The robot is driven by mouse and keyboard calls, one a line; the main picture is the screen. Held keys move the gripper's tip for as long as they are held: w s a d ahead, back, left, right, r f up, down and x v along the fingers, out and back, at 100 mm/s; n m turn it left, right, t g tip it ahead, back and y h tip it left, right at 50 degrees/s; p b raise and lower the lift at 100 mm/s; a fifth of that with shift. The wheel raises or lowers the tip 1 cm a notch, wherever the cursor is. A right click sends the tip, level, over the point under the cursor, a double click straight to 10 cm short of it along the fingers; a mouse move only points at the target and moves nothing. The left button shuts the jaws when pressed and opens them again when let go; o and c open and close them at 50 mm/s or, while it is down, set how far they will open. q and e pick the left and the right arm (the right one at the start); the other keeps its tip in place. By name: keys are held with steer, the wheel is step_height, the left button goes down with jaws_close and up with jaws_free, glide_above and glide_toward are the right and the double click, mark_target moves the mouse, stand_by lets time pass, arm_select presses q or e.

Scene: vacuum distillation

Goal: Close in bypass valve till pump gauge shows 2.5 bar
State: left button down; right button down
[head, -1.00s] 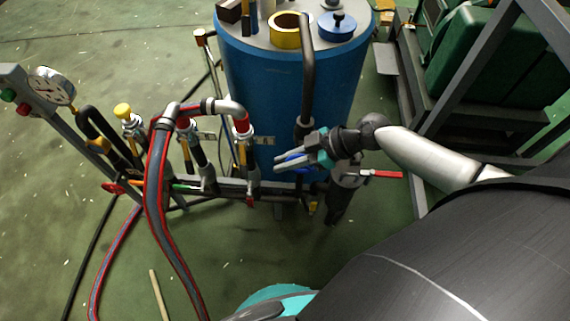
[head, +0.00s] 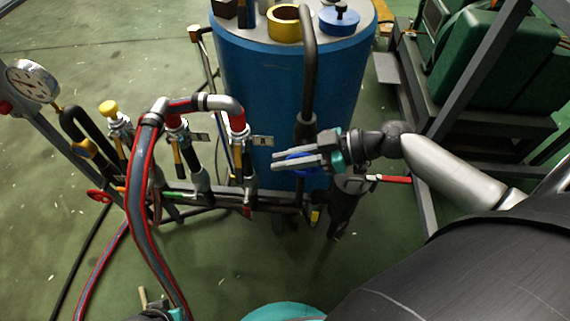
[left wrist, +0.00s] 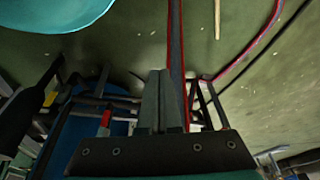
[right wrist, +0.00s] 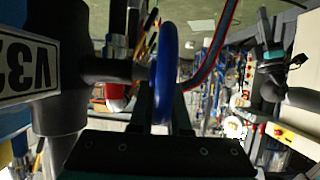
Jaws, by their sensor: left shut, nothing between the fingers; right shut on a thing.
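The blue valve handwheel (head: 306,168) is on the pipework in front of the blue tank. My right gripper (head: 280,162) is shut on its rim in the head view. In the right wrist view the wheel (right wrist: 163,75) stands edge-on between the fingers (right wrist: 160,105), beside a dark valve body with a partly visible "V3" label (right wrist: 25,68). A round white gauge (head: 32,80) stands at the far left; its reading is too small to tell. My left gripper is low at the bottom of the head view, mostly cut off; its fingers (left wrist: 163,90) are shut and empty in the left wrist view.
The blue tank (head: 290,100) stands behind the valve. A red-striped hose (head: 140,200) arches across the left. A yellow-capped valve (head: 110,110) and a red-handled lever (head: 392,179) flank the pipework. Green machinery (head: 480,60) stands at right. Open floor shows at left.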

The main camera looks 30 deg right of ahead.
steer(key=t+y+b, duration=0.1)
steer(key=b, duration=0.2)
steer(key=shift+d+r+b, duration=0.1)
steer(key=shift+b, duration=0.25)
steer(key=shift+r+b, duration=0.1)
steer(key=shift+b, duration=0.3)
arm_select(q)
step_height(320, 180, up, 10)
steer(key=w+t, duration=0.1)
steer(key=t, duration=0.1)
steer(key=shift+w+d, duration=0.35)
arm_select(e)
steer(key=shift+r, duration=0.1)
steer(key=c, duration=0.9)
jaws_free()
steer(key=shift+y, duration=0.3)
steer(key=shift+s+d, duration=0.1)
